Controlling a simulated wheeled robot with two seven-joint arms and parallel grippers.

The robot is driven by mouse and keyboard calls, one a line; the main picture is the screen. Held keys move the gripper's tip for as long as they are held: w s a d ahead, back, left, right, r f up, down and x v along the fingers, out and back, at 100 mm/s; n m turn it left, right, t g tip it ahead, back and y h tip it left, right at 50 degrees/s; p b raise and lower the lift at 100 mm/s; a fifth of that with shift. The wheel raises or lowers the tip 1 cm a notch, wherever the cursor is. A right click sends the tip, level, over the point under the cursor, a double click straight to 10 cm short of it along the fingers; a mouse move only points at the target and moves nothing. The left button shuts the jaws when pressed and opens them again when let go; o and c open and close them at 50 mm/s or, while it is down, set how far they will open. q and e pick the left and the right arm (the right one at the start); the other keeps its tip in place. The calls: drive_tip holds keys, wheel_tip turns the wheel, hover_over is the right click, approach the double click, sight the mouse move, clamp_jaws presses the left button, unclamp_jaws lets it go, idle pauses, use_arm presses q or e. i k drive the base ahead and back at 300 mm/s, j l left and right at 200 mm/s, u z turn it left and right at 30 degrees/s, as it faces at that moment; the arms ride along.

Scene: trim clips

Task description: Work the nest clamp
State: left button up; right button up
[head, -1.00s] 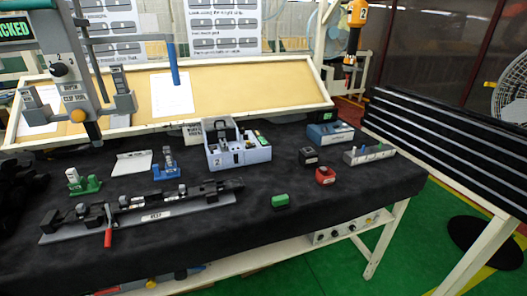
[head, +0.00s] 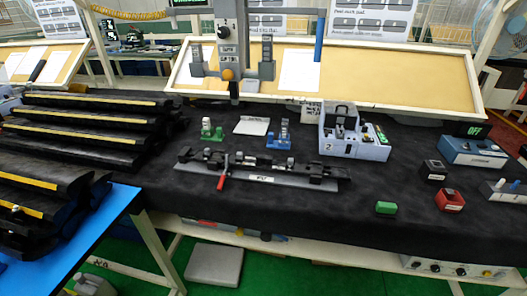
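The nest (head: 262,179) is a long dark fixture on a grey base plate, lying on the black-covered table in the middle of the head view. A white label is on its front edge. The clamp's red handle (head: 221,183) sticks out at the front left of the nest and slopes down toward the table's front. I cannot tell whether the clamp is locked or released. The nest's small parts are too small to make out. Neither of my grippers is in view.
A grey hanging tool head (head: 228,73) stands behind the nest. Green (head: 211,130) and blue (head: 281,137) small stands are just behind it. A blue-grey box (head: 355,146), a green block (head: 386,208) and a red-based button box (head: 449,200) lie right. Black trim strips (head: 80,130) are stacked left.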

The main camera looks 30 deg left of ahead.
sight(220, 187)
drive_tip(key=u, duration=1.2)
